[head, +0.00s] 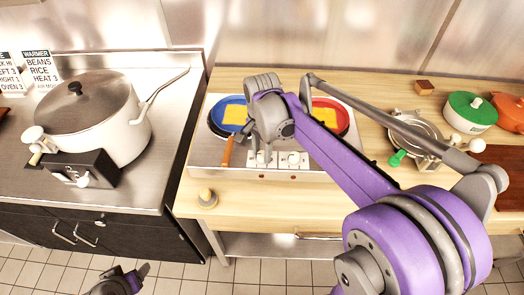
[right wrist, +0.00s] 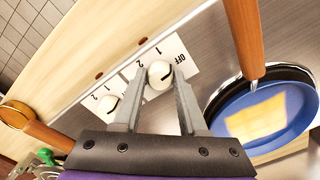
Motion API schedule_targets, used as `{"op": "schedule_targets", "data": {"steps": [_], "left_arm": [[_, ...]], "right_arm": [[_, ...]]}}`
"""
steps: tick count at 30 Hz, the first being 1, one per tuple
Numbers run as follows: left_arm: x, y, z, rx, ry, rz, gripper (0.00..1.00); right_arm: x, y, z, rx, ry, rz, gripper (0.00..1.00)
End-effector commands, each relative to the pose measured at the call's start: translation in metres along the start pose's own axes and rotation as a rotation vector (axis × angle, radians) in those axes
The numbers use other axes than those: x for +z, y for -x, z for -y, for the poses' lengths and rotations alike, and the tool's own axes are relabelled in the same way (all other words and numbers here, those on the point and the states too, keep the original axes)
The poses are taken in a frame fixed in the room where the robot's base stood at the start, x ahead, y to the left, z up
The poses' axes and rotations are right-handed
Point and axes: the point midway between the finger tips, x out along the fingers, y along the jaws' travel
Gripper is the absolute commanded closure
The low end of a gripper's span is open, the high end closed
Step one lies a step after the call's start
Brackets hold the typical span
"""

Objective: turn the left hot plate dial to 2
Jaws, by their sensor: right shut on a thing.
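The hot plate (head: 208,152) has two white dials on its front panel. The left dial (right wrist: 159,75) sits between the fingers of my right gripper (right wrist: 160,82), on the side of the blue pan. Its scale shows OFF, 1 and 2, but I cannot tell surely which mark it points to. The right dial (right wrist: 108,103) is apart from the gripper and shows in the head view (head: 294,158). My right gripper (head: 261,155) is shut on the left dial, its wrist partly hiding it in the head view. My left gripper (head: 128,280) is low at the bottom left, its jaws unclear.
A blue pan (head: 217,112) with yellow food and an orange handle, and a red pan (head: 342,118), stand on the hot plate. A white pot (head: 90,122) stands on the left counter. A green-lidded pot (head: 470,110) stands at right. The wooden counter (head: 240,200) in front is mostly clear.

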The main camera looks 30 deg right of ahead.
Motion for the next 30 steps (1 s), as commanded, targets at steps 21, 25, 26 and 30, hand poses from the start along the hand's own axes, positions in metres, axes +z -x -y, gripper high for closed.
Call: {"op": "schedule_targets", "data": {"steps": [21, 25, 26, 30], "left_arm": [[0.011, -0.009, 0.000, 0.000, 0.000, 0.010, 0.32], [0.012, -0.010, 0.000, 0.000, 0.000, 0.011, 0.32], [0.012, -0.010, 0.000, 0.000, 0.000, 0.012, 0.32], [0.014, -0.011, 0.000, 0.000, 0.000, 0.013, 0.32]], "right_arm": [[0.000, 0.000, 0.000, -0.001, 0.628, -0.001, 1.00], [0.000, 0.000, 0.000, -0.001, 0.751, -0.001, 1.00], [0.000, 0.000, 0.000, 0.000, 0.780, -0.001, 1.00], [0.000, 0.000, 0.000, 0.000, 0.912, -0.001, 1.00]]}}
